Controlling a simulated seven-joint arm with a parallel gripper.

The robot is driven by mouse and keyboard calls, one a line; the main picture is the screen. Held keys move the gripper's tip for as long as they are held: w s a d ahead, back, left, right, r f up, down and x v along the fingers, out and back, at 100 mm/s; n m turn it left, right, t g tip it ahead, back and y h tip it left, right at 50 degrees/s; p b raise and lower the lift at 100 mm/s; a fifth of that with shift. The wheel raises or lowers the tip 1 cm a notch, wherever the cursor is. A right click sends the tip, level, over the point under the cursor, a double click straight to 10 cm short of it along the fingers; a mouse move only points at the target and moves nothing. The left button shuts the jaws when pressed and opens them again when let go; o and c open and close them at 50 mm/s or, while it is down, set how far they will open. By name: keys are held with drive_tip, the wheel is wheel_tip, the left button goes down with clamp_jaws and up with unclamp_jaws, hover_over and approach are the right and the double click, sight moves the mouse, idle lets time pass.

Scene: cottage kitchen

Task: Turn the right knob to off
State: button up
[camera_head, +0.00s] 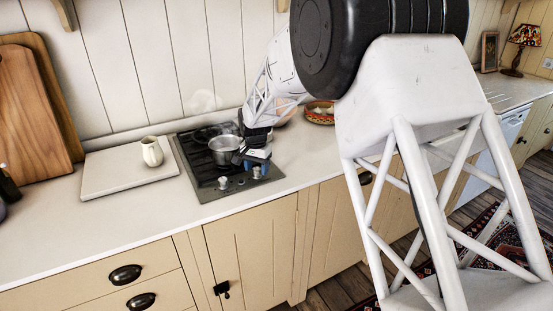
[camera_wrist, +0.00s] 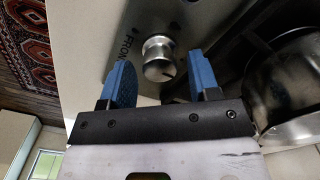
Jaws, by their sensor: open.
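The hob's steel control panel (camera_head: 238,184) is at the counter's front. The left knob (camera_head: 223,182) shows clear of my gripper (camera_head: 252,163), which is over the panel's right end and mostly hides the right knob in the head view. In the wrist view, a round silver knob (camera_wrist: 158,57) with a dark mark near its lower edge lies between the blue fingers of my gripper (camera_wrist: 160,74). The fingers are open, one on each side, with visible gaps to the knob. Part of the lettering beside it reads "FRON".
A steel pot (camera_head: 225,152) stands on the hob (camera_head: 190,150) close behind my gripper; it also shows in the wrist view (camera_wrist: 290,85). Steam rises above the hob. A white board (camera_head: 105,178) with a cream jug (camera_head: 152,152) lies left. A patterned bowl (camera_head: 320,113) stands right.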

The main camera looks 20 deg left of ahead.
sight(258, 169)
drive_tip(key=shift+n, duration=0.6)
drive_tip(key=n, duration=0.3)
drive_tip(key=shift+n, duration=0.3)
drive_tip(key=n, duration=0.4)
drive_tip(key=shift+a, duration=0.1)
drive_tip(key=n, duration=0.4)
drive_tip(key=shift+s+n, duration=0.1)
drive_tip(key=shift+n, duration=2.2)
drive_tip(key=r, duration=0.8)
drive_tip(key=shift+s+d+r, duration=0.1)
drive_tip(key=shift+d+r, duration=0.05)
drive_tip(key=shift+d, duration=0.25)
drive_tip(key=s+d+r+m, duration=0.2)
drive_tip(key=s+d+r, duration=0.2)
drive_tip(key=d, duration=0.7)
drive_tip(key=s+d+r+m+t, duration=0.1)
drive_tip(key=s+d+r+m, duration=0.2)
drive_tip(key=d, duration=0.8)
drive_tip(key=shift+s+d+r+m, duration=0.35)
drive_tip(key=shift+s+r, duration=0.6)
drive_tip(key=shift+r, duration=1)
